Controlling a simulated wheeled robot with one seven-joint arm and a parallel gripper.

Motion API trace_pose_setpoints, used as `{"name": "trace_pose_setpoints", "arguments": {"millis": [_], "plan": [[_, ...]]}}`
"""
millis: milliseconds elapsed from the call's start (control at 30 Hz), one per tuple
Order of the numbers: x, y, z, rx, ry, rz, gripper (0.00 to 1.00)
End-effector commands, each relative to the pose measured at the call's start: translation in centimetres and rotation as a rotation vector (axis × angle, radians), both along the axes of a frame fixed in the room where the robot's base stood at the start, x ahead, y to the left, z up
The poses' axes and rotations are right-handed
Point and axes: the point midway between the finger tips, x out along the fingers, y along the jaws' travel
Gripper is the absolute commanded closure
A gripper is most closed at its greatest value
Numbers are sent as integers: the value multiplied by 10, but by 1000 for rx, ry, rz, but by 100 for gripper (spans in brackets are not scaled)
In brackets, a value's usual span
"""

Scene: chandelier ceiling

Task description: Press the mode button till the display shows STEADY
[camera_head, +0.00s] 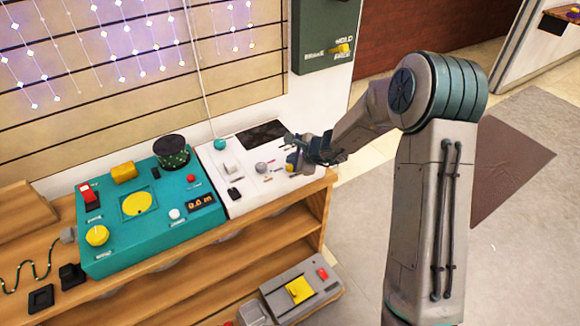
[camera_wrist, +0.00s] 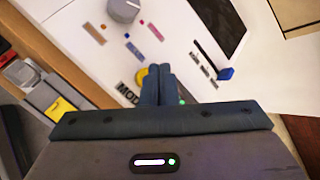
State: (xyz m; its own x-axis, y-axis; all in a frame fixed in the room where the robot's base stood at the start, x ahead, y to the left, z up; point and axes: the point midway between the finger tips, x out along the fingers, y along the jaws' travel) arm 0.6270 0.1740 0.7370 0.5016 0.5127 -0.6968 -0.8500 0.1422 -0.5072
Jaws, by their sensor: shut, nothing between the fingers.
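The white panel (camera_head: 238,190) sits on the right end of the wooden bench. Its dark display (camera_head: 262,134) also shows in the wrist view (camera_wrist: 215,20); no word can be read on it. My gripper (camera_head: 304,160) is over the panel's right end, fingers shut and empty. In the wrist view the fingers (camera_wrist: 159,70) partly cover a yellow button (camera_wrist: 141,74) beside a label of which "MOD" can be read. Whether the fingertips touch the button cannot be told. The label's rest is hidden.
A grey knob (camera_wrist: 123,9) and a blue knob (camera_wrist: 226,73) stand on the panel near the fingers. A teal console (camera_head: 150,235) with yellow and red controls is to the left. A grey box (camera_head: 300,285) is on the lower shelf. Open floor lies right of the bench.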

Motion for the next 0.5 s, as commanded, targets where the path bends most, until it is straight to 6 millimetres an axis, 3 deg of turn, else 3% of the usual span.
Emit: {"name": "trace_pose_setpoints", "arguments": {"millis": [500], "plan": [[0,0,-9,1,1,-1,100]]}}
